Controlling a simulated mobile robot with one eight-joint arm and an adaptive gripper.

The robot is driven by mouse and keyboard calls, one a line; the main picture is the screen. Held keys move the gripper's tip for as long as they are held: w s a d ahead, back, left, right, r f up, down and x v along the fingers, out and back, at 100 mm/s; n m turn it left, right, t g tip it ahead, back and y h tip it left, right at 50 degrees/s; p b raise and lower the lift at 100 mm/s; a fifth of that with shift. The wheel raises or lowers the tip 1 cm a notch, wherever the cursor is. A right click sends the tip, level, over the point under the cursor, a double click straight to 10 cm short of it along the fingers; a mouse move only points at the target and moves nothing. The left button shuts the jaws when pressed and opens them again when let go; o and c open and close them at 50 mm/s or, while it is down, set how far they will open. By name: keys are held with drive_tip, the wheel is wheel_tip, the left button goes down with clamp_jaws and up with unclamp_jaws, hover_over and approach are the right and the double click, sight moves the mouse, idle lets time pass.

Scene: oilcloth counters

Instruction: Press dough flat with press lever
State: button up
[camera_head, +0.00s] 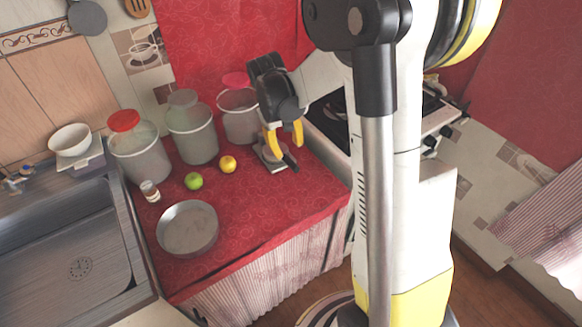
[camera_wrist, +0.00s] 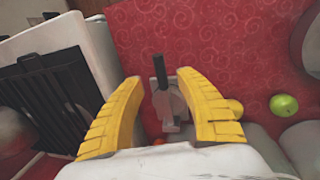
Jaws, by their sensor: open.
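The dough press (camera_head: 272,156) is a small grey metal device with a dark lever, standing on the red counter near the stove. In the wrist view the press (camera_wrist: 172,104) lies between my fingers, with its black lever handle (camera_wrist: 160,71) pointing away from the gripper. My gripper (camera_head: 284,134) has yellow fingers and hangs just above the press in the head view. In the wrist view my gripper (camera_wrist: 155,84) is open, with a finger on each side of the lever and a gap to both. I cannot make out any dough; the gripper partly hides the press.
Large canisters (camera_head: 192,133) stand along the back of the red counter (camera_head: 255,205). A green apple (camera_head: 194,181), a yellow fruit (camera_head: 228,164), a small jar (camera_head: 150,191) and a round pan (camera_head: 187,229) are to the left. The stove (camera_wrist: 55,90) is close beside the press. The counter's front is clear.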

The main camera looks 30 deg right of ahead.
sight(293, 165)
drive_tip(key=f+b, duration=0.1)
drive_tip(key=f, duration=0.2)
drive_tip(key=d+f+b, duration=0.1)
drive_tip(key=f, duration=0.2)
drive_tip(key=d+f+b, duration=0.1)
drive_tip(key=f+b, duration=0.1)
drive_tip(key=f, duration=0.2)
drive_tip(key=shift+d+f, duration=0.1)
clamp_jaws()
